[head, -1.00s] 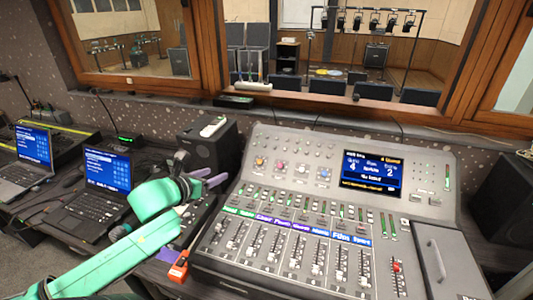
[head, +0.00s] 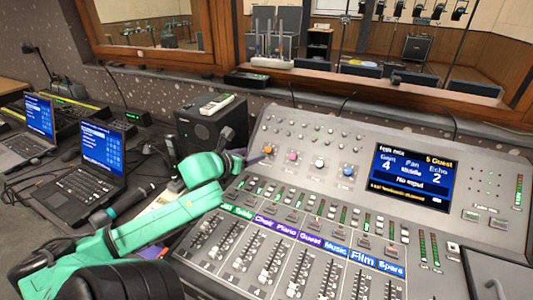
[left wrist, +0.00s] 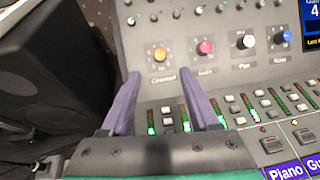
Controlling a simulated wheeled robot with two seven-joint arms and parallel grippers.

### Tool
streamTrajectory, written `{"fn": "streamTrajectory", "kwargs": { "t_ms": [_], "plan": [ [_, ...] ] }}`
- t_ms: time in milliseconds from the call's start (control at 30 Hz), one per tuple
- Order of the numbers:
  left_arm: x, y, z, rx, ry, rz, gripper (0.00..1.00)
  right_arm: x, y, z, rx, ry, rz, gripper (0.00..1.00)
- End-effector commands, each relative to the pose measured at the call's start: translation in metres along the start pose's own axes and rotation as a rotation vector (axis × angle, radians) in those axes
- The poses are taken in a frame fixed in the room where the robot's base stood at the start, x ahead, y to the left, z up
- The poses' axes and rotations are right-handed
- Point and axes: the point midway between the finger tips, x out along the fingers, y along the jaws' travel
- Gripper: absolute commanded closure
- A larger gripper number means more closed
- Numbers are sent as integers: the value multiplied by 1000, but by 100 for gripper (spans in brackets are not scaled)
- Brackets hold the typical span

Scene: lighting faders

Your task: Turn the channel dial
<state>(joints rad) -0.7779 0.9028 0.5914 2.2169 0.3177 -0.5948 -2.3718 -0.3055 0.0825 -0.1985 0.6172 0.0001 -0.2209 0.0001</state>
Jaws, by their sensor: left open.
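The mixing console (head: 300,133) has a row of dials on its upper left face. The leftmost is the orange-capped channel dial (head: 268,150), which also shows in the left wrist view (left wrist: 160,54) with a label under it that looks like "Channel". My left gripper (head: 254,158) is at the console's left side, just left of the channel dial. In the left wrist view its two purple fingers (left wrist: 167,98) are apart with nothing between them, and the dial lies beyond the tips, between their lines. My right gripper does not show.
A pink dial (head: 292,156), a white dial (head: 320,163) and a blue dial (head: 348,171) stand to the right. A black speaker (head: 205,127) stands close on the left. Faders (head: 268,270) fill the lower console. A lit screen (head: 411,176) is at the right.

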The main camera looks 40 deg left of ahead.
Motion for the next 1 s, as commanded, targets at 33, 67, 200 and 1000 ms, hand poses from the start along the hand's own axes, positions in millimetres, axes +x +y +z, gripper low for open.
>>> {"fn": "streamTrajectory", "kwargs": {
  "t_ms": [33,67,200,1000],
  "plan": [
    [13,0,0,4,-6,1,38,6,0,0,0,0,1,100],
    [20,0,0,5,-6,2,38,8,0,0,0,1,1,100],
    [49,1,1,2,-6,2,38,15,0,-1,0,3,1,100],
    [100,0,0,1,0,0,80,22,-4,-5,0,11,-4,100]
  ]
}}
